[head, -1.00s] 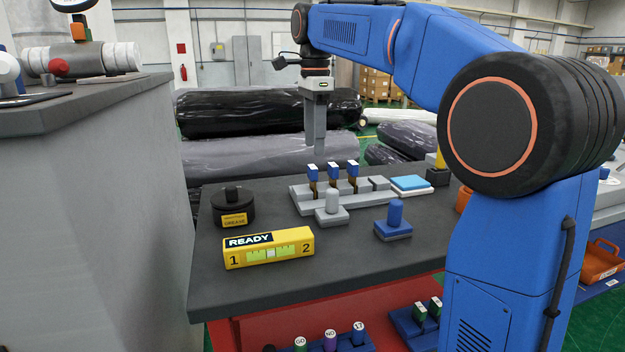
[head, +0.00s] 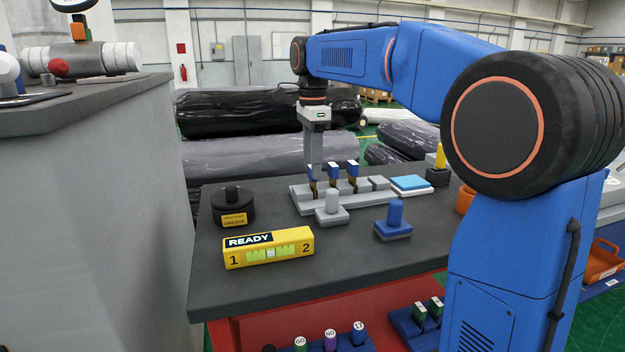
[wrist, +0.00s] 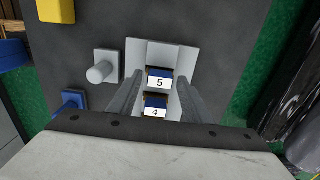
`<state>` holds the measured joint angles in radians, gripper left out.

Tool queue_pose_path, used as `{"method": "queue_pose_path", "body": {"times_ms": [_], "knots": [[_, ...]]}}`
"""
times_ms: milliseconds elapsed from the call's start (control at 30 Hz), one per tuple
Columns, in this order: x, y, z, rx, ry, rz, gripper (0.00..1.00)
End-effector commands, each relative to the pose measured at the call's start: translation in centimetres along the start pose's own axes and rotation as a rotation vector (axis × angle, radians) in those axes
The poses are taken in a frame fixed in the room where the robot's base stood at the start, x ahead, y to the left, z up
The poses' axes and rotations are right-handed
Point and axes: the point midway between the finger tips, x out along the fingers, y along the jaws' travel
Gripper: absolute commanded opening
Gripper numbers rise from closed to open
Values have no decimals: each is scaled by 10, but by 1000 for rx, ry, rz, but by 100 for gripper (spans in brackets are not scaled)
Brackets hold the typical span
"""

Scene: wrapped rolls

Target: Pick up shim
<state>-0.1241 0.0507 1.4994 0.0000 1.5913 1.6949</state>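Several blue-capped shims stand in a grey stepped rack (head: 300,197) on the dark bench. Three show in the head view: a left one (head: 311,171), a middle one (head: 333,172) and a right one (head: 352,170). The wrist view shows caps labelled 5 (wrist: 159,80) and 4 (wrist: 154,107); the third is hidden. My gripper (head: 313,164) points down at the left shim. In the wrist view my gripper (wrist: 160,77) is open, with one finger on each side of shim 5. No contact with it is visible.
A grey block with a post (head: 332,207) stands before the rack, a blue one (head: 394,221) to its right. A yellow READY box (head: 268,248) and a black grease tin (head: 233,207) are left. Blue and white pads (head: 411,184) lie right of the rack.

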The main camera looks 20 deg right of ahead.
Motion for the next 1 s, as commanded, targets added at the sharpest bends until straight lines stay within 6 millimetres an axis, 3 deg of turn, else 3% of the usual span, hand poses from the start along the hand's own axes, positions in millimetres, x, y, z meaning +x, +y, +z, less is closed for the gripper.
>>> {"method": "queue_pose_path", "body": {"times_ms": [33,133,533,1000], "knots": [[0,0,0,0,0,0,32],[0,0,0,0,0,0,8],[-10,-1,0,0,0,-2,8],[-86,-1,0,0,0,-2,8]]}}
